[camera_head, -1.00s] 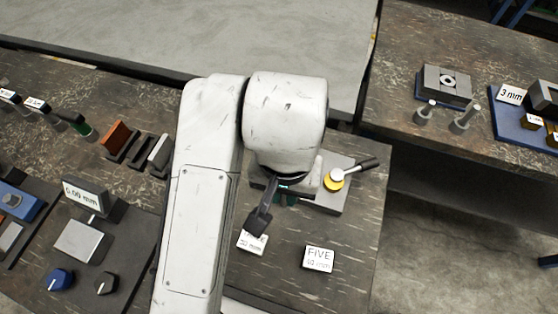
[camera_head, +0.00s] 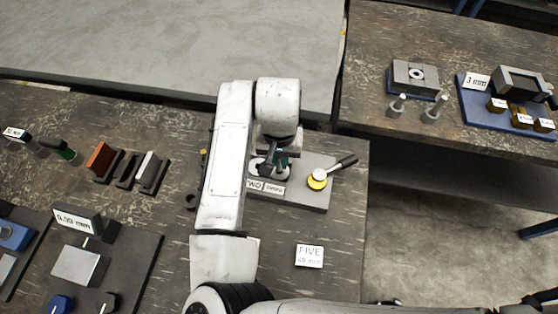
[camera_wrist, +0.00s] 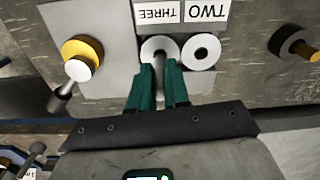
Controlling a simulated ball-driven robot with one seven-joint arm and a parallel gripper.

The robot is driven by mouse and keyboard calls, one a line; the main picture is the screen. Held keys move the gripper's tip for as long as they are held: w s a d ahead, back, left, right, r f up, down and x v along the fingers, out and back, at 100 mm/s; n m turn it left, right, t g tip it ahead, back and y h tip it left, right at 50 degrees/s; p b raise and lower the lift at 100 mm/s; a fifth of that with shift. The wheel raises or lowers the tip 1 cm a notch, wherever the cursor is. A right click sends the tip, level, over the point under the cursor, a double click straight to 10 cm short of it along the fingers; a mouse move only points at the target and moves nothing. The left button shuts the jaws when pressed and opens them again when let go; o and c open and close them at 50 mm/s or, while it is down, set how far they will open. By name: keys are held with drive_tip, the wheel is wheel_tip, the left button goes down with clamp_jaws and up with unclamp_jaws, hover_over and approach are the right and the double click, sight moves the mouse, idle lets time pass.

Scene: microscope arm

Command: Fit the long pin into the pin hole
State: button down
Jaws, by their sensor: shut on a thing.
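Two upright grey pins stand on the right bench in the head view, a shorter one (camera_head: 397,106) and a taller one (camera_head: 434,109). Just behind them is a grey block (camera_head: 402,72) with a pale ring around a dark hole (camera_head: 416,74). My gripper (camera_head: 282,160) is away from them, low over a grey plate on the near bench. In the wrist view its teal fingers (camera_wrist: 160,67) are shut at the pale disc (camera_wrist: 157,47) by the label THREE. What they hold is mostly hidden and I cannot identify it.
The grey plate (camera_head: 318,190) carries a yellow-based lever (camera_head: 318,180) right of my gripper. A second ringed hole (camera_wrist: 201,52) is by the label TWO. A FIVE card (camera_head: 309,256) lies in front. A blue tray (camera_head: 483,112) stands right of the pins.

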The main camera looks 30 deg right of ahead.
drive_tip(key=shift+f, duration=1.2)
drive_tip(key=shift+f, duration=0.15)
drive_tip(key=c, duration=1.1)
unclamp_jaws()
wheel_tip(320, 180, up, 12)
drive_tip(key=shift+r+b, duration=0.2)
drive_tip(key=shift+b, duration=0.3)
